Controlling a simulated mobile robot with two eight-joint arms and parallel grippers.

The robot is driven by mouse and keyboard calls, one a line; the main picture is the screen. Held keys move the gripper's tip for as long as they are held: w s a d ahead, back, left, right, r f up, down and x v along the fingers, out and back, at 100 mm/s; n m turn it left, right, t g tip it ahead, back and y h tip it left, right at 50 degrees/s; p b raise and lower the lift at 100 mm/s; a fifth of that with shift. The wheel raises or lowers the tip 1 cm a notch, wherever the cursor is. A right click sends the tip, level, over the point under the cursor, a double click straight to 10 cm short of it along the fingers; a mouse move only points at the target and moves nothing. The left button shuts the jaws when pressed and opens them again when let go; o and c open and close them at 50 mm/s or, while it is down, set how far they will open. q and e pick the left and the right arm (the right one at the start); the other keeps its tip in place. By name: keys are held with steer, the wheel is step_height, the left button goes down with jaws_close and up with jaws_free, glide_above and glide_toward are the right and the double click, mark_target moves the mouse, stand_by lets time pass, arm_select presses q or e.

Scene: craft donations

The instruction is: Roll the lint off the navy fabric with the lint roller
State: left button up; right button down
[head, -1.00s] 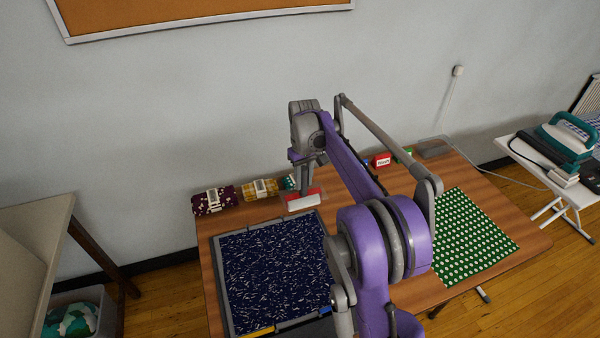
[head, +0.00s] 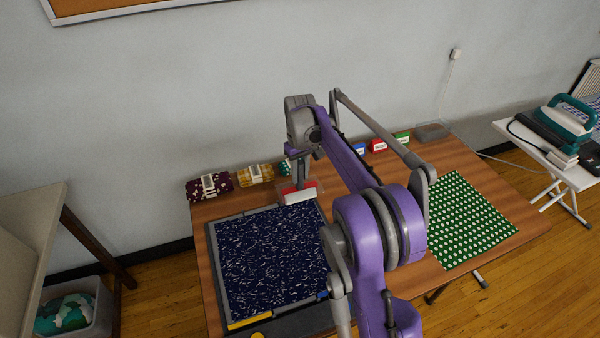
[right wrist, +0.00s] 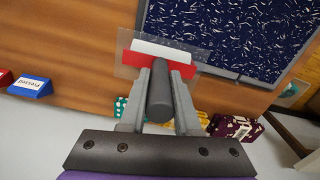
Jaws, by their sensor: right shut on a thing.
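The navy fabric (head: 268,255) lies flat in a grey frame on the wooden table, covered in pale lint specks. The lint roller has a white sheet (head: 300,196) and red parts, and is at the fabric's far right corner. My right gripper (right wrist: 160,88) is shut on the roller's dark handle in the right wrist view. There the white roller sheet (right wrist: 162,50) is just beside the fabric's edge (right wrist: 225,60). I cannot tell whether it touches anything below. My left gripper is not in view.
Rolled fabrics (head: 209,186) lie along the table's back edge. Small red (head: 378,146) and green (head: 403,138) blocks stand further right. A green dotted cloth (head: 465,220) covers the table's right side. A clear sheet (right wrist: 128,60) is around the roller.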

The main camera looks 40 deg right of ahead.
steer(key=shift+f, duration=0.3)
steer(key=shift+s+a, duration=0.1)
steer(key=shift+s, duration=0.2)
steer(key=s+a+p, duration=0.1)
steer(key=s+a, duration=0.3)
steer(key=s, duration=1)
steer(key=s+a+p, duration=0.2)
steer(key=s+a, duration=0.2)
steer(key=s, duration=0.9)
steer(key=shift+s+a, duration=0.35)
steer(key=shift+a, duration=0.05)
step_height(320, 180, up, 5)
steer(key=p, duration=0.4)
steer(key=shift+w, duration=0.1)
